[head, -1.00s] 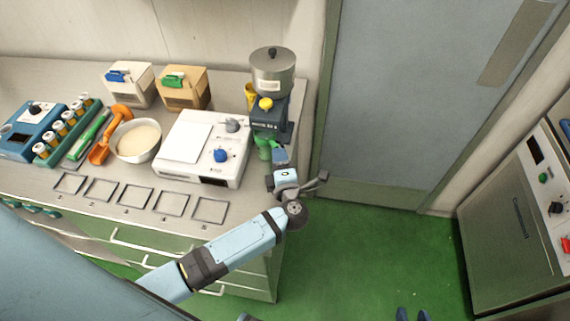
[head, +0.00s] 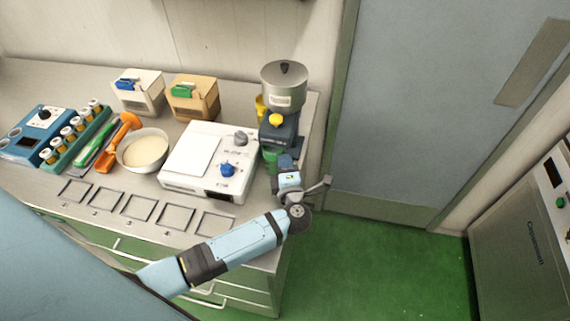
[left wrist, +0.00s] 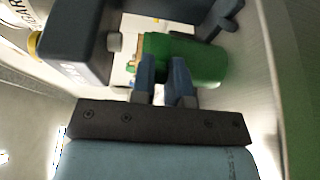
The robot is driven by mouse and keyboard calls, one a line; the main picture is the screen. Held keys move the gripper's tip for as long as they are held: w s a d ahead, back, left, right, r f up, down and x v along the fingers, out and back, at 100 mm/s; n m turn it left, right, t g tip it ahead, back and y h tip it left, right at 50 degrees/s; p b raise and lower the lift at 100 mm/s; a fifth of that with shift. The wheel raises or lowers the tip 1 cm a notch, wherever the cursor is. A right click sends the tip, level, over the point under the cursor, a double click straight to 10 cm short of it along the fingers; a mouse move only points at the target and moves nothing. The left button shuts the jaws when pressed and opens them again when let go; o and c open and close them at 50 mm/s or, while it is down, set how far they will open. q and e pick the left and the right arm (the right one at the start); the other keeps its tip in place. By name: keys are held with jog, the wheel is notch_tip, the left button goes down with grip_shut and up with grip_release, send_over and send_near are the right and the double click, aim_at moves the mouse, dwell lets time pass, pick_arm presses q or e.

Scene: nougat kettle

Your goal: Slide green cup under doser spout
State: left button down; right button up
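The green cup (head: 270,154) stands at the foot of the doser (head: 284,88), at the counter's right end. In the left wrist view the cup (left wrist: 208,62) appears on its side because the view is turned. The doser's dark body (left wrist: 75,42) is left of it there. My left gripper (head: 287,162) is at the cup's near right side. Its two blue fingers (left wrist: 165,72) overlap the cup, with a narrow gap showing green. I cannot tell whether they grip it. The spout is not clear in the head view. My right gripper is out of view.
A white scale (head: 194,152) stands left of the doser. A yellow cup (head: 261,106) is behind it. A white bowl (head: 143,150), an orange scoop (head: 113,150) and two bins (head: 193,97) are farther left. The counter's right edge is close to the cup.

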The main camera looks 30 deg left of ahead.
pick_arm(q)
jog(key=shift+w+d, duration=0.5)
jog(key=shift+w, duration=0.1)
jog(key=c, duration=1.1)
grip_release()
jog(key=shift+o, duration=0.2)
jog(key=shift+s, duration=0.1)
